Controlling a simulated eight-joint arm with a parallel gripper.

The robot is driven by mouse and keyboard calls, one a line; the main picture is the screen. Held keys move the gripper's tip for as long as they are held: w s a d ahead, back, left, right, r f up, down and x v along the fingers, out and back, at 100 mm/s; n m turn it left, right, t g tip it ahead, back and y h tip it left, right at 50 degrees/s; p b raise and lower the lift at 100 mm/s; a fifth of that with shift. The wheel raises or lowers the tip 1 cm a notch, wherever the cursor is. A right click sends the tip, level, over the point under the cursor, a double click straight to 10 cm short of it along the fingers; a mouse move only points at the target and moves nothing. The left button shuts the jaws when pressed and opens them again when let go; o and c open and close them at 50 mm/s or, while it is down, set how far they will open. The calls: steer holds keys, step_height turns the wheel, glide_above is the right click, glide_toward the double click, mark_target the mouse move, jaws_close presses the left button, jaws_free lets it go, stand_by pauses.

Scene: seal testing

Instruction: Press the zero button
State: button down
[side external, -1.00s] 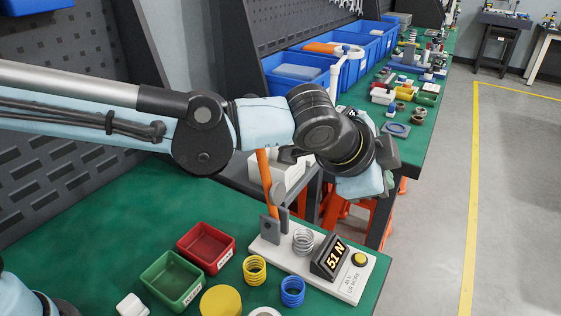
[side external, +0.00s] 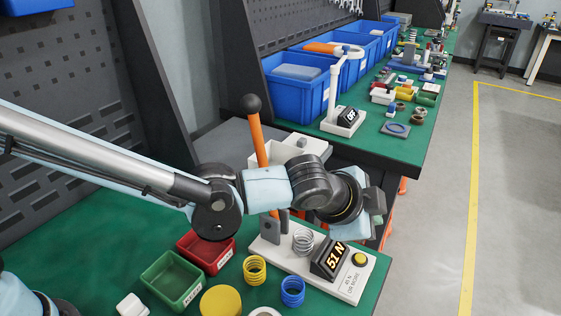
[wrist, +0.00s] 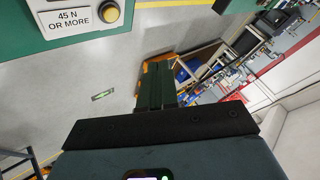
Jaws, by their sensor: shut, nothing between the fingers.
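The tester's white base (side external: 268,252) sits at the green bench's front right corner. A round yellow button (side external: 360,259) is at its right end, beside a black display (side external: 331,260) reading "51 N". The button also shows at the top left of the wrist view (wrist: 109,12), by a label reading "45 N OR MORE". My gripper (side external: 377,212) is above and slightly right of the button in the side picture, apart from it. Its fingers (wrist: 158,82) are together and empty in the wrist view. No button here is clearly marked zero.
An orange lever (side external: 257,140) with a black knob stands upright behind my arm. A grey spring (side external: 303,241) stands on the base. Yellow (side external: 255,270) and blue (side external: 292,291) springs, a red bin (side external: 207,252) and a green bin (side external: 172,280) are to the left.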

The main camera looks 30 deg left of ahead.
mark_target(358, 261)
steer(key=shift+f, duration=3.85)
steer(key=shift+f, duration=0.4)
steer(key=shift+f, duration=0.35)
steer(key=shift+r, duration=0.8)
steer(key=shift+r, duration=0.1)
steer(key=shift+r, duration=2.4)
